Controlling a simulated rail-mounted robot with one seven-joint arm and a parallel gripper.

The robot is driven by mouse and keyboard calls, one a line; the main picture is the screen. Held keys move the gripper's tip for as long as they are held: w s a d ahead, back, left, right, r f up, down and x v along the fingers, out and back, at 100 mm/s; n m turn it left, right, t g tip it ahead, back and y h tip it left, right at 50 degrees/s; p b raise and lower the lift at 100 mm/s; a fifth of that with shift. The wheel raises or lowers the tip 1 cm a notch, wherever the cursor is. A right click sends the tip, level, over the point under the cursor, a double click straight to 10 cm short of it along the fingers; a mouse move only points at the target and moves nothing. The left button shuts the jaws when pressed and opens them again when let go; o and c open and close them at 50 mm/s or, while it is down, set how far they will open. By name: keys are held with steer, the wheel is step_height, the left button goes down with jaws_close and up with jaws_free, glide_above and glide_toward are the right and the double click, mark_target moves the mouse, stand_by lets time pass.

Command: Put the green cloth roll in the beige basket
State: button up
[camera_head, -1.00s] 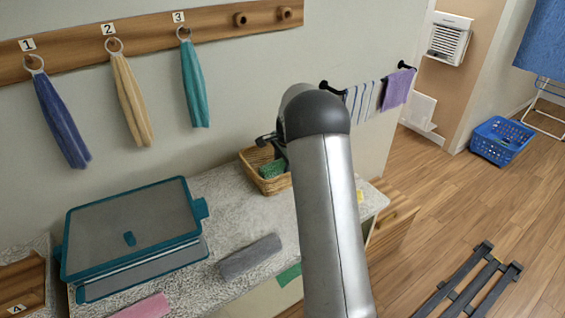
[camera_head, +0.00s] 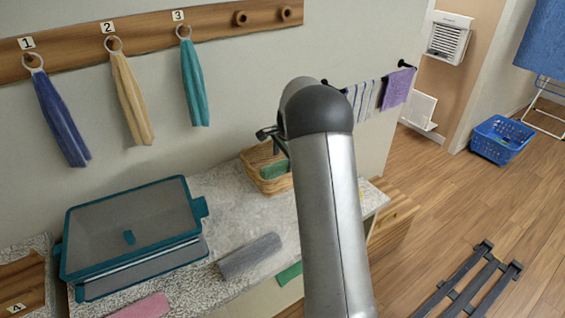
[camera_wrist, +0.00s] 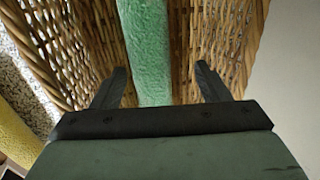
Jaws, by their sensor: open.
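The green cloth roll (camera_head: 274,169) lies inside the beige wicker basket (camera_head: 270,186) on the counter. In the wrist view the green roll (camera_wrist: 146,50) runs between the two dark fingers of my gripper (camera_wrist: 160,88), with a gap on each side. The woven walls of the basket (camera_wrist: 232,40) show on both sides of the roll. My gripper (camera_head: 276,145) is open above the basket, partly hidden behind my arm in the head view. The right part of the basket is also hidden by my arm.
A grey roll (camera_head: 249,257) and a pink cloth (camera_head: 144,307) lie on the counter. A teal-rimmed box (camera_head: 128,242) stands at left. Another green piece (camera_head: 289,274) shows at the counter's front edge. Towels hang from a wall rack (camera_head: 120,43).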

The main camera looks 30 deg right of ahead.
steer(key=v, duration=1)
steer(key=s+a+r+n+g, duration=0.1)
steer(key=s+a+r+n, duration=0.1)
steer(key=s+a+n, duration=1.05)
steer(key=s+a+f+n, duration=0.1)
steer(key=s+a+f, duration=0.1)
steer(key=s, duration=0.6)
steer(key=s+a+f+n, duration=0.2)
steer(key=s+a, duration=0.1)
steer(key=s, duration=0.5)
steer(key=s+a+f+n+g, duration=0.1)
steer(key=s+a+f, duration=0.1)
steer(key=s, duration=0.6)
steer(key=shift+a+n+b, duration=0.3)
steer(key=shift+a+n, duration=0.05)
steer(key=shift+a, duration=0.15)
steer(key=shift+f, duration=0.1)
